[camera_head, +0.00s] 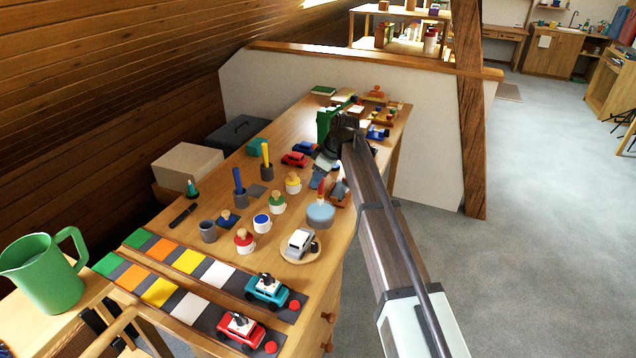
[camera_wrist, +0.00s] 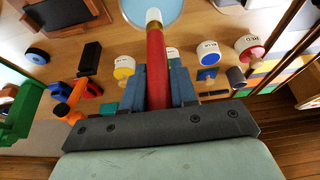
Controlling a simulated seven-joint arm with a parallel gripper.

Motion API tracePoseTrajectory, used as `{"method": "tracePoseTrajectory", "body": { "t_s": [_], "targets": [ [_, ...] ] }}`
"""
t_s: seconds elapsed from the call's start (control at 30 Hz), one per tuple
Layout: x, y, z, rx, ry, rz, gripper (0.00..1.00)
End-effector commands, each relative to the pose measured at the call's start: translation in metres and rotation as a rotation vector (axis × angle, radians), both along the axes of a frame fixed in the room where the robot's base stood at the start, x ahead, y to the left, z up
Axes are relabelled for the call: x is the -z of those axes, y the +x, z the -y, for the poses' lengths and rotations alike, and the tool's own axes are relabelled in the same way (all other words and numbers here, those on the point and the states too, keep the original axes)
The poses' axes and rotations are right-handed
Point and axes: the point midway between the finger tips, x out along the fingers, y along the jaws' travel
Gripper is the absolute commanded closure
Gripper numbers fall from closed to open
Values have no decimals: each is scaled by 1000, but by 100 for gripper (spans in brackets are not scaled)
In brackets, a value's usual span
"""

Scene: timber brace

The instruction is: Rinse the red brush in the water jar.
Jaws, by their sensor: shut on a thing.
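My gripper (camera_head: 321,176) is shut on the red brush (camera_head: 321,189), and its blue fingers (camera_wrist: 158,88) sit on both sides of the handle. In the wrist view the red brush (camera_wrist: 156,65) points away from the gripper, with a pale and gold band near its far end. The water jar (camera_head: 320,214) holds light blue water and stands at the desk's right edge. In the wrist view the brush end overlaps the water jar (camera_wrist: 134,8), which is cut off by the top edge. I cannot tell whether the bristles touch the water.
Lidded paint pots stand left of the jar: red (camera_head: 244,240), blue (camera_head: 262,223), green (camera_head: 278,203) and yellow (camera_head: 293,183). A silver toy car (camera_head: 299,241) sits on a round plate in front. Blue (camera_head: 239,190) and yellow (camera_head: 266,160) brushes stand in dark holders.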

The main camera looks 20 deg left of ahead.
Motion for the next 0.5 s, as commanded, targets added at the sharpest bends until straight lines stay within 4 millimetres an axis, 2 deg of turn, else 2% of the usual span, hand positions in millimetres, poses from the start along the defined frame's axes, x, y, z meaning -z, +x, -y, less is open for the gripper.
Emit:
{"method": "tracePoseTrajectory", "body": {
  "t_s": [0.5],
  "targets": [
    [-33, 0, 0, -1, 0, 0, 100]
  ]
}}
